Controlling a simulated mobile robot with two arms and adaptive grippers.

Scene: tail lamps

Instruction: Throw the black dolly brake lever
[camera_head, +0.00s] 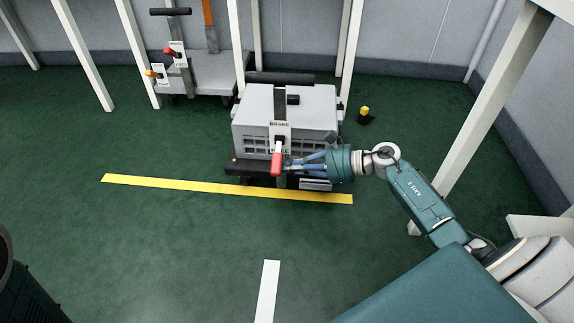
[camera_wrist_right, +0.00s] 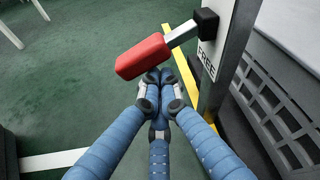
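The brake lever has a red grip (camera_head: 276,164) on a pale shaft, hanging down and outward below a plate marked BRAKE (camera_head: 279,125). In the right wrist view the red grip (camera_wrist_right: 143,56) lies just beyond my fingertips, and its shaft runs to a black pivot on a post marked FREE. My right gripper (camera_head: 289,166) is at the lever's right side in the head view. Its blue fingers (camera_wrist_right: 158,84) are drawn together with nothing visible between them. They look close to the grip; contact is unclear. My left gripper is not in view.
The dolly (camera_head: 240,166) carries a grey vented box (camera_head: 310,105). Another cart (camera_head: 212,73) with red and orange grips stands back left. A yellow floor stripe (camera_head: 220,187) runs before the dolly.

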